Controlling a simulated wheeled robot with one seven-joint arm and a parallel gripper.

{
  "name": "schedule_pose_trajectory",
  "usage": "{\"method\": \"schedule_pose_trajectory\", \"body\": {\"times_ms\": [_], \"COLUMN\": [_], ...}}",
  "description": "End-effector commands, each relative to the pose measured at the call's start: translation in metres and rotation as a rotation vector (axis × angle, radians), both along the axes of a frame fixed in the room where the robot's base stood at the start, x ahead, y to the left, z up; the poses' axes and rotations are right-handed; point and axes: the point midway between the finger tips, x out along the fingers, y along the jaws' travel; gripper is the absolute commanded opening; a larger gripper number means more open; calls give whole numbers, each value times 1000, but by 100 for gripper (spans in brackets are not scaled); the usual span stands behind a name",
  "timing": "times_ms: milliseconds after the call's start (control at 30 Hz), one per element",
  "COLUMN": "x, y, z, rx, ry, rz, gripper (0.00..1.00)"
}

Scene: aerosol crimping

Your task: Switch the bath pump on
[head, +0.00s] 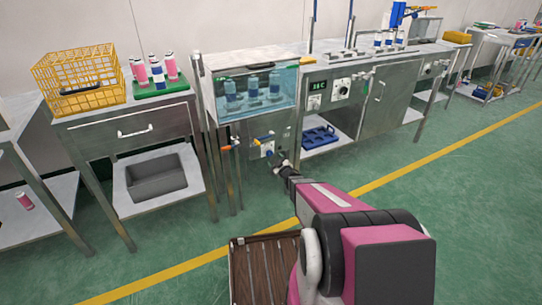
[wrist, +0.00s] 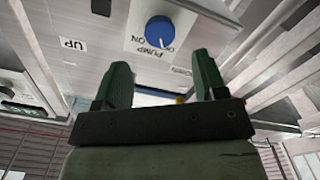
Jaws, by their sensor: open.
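The bath (head: 258,93) is a glass-fronted tank of water on a steel cabinet, with several cans inside. The bath pump switch is a round blue knob (wrist: 160,32) on a white plate on the cabinet front. In the wrist view the plate is upside down, with "PUMP" and "ON" lettering beside the knob; I cannot tell the knob's setting for sure. In the head view the white plate (head: 267,148) is small, just above my gripper. My gripper (wrist: 160,75) is open and empty, its two dark green fingers apart, with the knob beyond them and no contact visible.
An orange-handled valve (head: 226,149) and pipes stand left of the plate. A blue crate (head: 320,138) lies on the shelf to the right. Green floor is open in front.

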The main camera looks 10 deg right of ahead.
Motion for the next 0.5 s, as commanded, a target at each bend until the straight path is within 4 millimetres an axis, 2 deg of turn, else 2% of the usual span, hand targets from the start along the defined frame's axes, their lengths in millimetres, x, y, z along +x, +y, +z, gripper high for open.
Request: {"method": "schedule_pose_trajectory", "body": {"times_ms": [33,233,400,500], "x": [12,46,62,64], "y": [3,14,19,20], "z": [-2,-1,-1,0], "rx": [0,1,1,1], "ry": [-1,-1,1,1], "rz": [1,0,-2,-2], "gripper": [65,65,65,65]}}
